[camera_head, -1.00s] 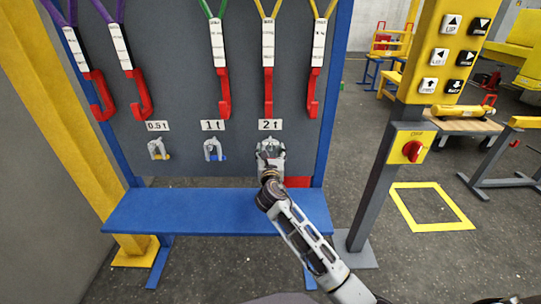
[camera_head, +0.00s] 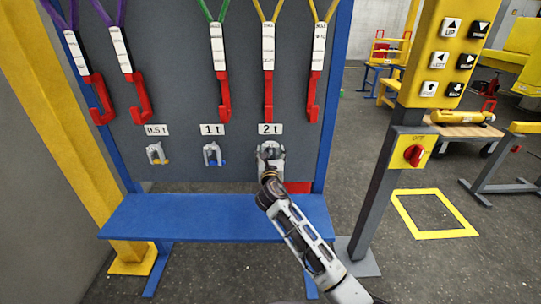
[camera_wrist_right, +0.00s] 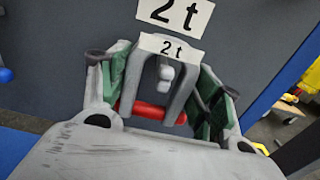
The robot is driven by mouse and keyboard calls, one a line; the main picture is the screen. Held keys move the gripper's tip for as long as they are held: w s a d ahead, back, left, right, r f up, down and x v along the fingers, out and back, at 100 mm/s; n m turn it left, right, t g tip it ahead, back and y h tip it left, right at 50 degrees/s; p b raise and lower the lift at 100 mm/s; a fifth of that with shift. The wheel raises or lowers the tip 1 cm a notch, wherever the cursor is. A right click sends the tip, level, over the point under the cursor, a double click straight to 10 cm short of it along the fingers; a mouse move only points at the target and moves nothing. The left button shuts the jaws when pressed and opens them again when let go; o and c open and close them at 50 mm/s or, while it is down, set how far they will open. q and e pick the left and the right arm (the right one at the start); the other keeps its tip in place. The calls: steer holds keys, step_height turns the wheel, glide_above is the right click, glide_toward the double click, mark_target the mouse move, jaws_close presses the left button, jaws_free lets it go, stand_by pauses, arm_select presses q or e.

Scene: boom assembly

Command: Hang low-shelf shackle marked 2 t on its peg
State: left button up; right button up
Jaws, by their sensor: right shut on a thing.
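The grey low-shelf shackle (camera_wrist_right: 134,78) with a "2 t" tag and a red pin is between the fingers of my right gripper (camera_wrist_right: 158,90) in the wrist view. The gripper is shut on it, with a green-padded finger at each side. A pale peg (camera_wrist_right: 164,75) shows inside the shackle's opening, below the tag; whether the shackle rests on it I cannot tell. In the head view my right gripper (camera_head: 270,153) is at the board just under the "2 t" label (camera_head: 270,129). My left gripper is not in view.
Shackles hang under the 0.5 t label (camera_head: 157,154) and the 1 t label (camera_head: 212,154). Slings with red hooks (camera_head: 224,101) hang above. A blue bench (camera_head: 200,218) runs below the grey board (camera_head: 180,105). A yellow control post (camera_head: 425,60) stands to the right.

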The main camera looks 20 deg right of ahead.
steer(key=shift+w+f, duration=0.25)
steer(key=shift+f, duration=0.15)
stand_by(0.3)
steer(key=o, duration=1.6)
steer(key=shift+c, duration=0.2)
steer(key=shift+f, duration=0.1)
steer(key=shift+f, duration=0.1)
steer(key=shift+s, duration=0.1)
steer(key=shift+v, duration=5.85)
steer(key=shift+m, duration=0.3)
